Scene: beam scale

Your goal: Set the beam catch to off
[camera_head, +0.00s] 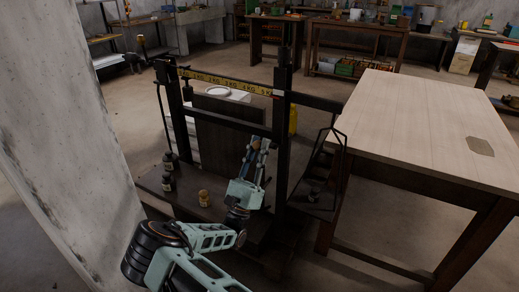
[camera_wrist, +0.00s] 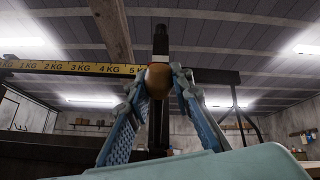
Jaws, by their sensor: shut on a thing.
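The beam scale stands ahead of my base as a dark frame with two posts. Its beam carries a yellow kilogram strip (camera_head: 225,82); the strip also shows in the wrist view (camera_wrist: 75,67). My gripper (camera_head: 262,145) points up beside the right post (camera_head: 283,125), below the beam. In the wrist view my gripper (camera_wrist: 159,84) has its fingertips closed on a rounded brown knob (camera_wrist: 158,76), in front of a dark upright. The knob appears to be the beam catch's handle. The head view is too small to show the knob or the catch's setting clearly.
A hanging pan (camera_head: 315,205) is right of the post, close to a wooden table (camera_head: 430,115). A concrete pillar (camera_head: 55,130) is at left.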

